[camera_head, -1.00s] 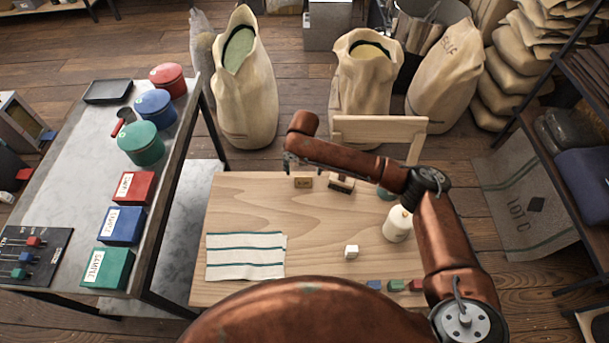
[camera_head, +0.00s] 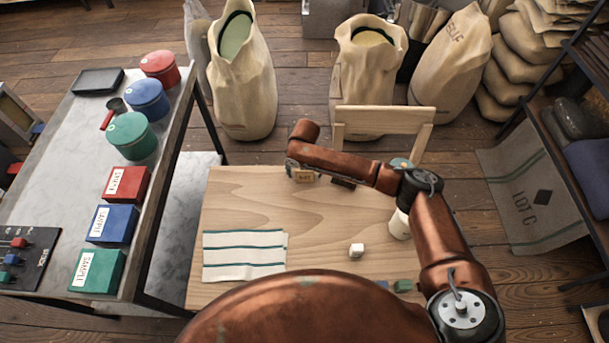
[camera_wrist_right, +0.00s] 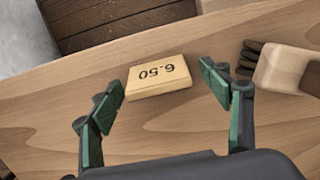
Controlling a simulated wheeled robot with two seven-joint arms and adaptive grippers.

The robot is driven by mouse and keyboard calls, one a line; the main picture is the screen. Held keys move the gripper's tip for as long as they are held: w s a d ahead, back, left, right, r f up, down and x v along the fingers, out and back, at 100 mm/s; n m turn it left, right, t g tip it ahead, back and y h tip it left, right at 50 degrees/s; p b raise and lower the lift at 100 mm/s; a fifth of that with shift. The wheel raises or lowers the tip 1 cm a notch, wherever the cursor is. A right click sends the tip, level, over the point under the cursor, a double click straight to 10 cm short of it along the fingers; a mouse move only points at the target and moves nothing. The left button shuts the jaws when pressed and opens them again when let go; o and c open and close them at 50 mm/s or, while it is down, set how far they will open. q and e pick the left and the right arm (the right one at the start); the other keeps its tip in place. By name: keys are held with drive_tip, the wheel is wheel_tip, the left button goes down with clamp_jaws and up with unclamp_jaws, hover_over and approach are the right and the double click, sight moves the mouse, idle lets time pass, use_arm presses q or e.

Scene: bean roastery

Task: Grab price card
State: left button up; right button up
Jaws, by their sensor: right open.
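The price card (camera_wrist_right: 159,77) is a small tan block marked 6.50. In the right wrist view it lies on the wooden table between the fingertips of my right gripper (camera_wrist_right: 165,85), which is open with green-padded fingers apart on either side. The card is near the table's far edge and is not held. In the head view the price card (camera_head: 303,176) shows beside the end of my right arm, partly covered by it; my right gripper (camera_head: 297,170) is mostly hidden there. My left gripper is not in view.
A brush (camera_wrist_right: 282,68) lies close to the card's right. A chair (camera_head: 384,114) stands behind the table.

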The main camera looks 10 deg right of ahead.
drive_tip(key=c, duration=1)
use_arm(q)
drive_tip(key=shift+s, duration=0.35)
use_arm(e)
drive_tip(key=shift+c, duration=0.2)
drive_tip(key=shift+r, duration=0.1)
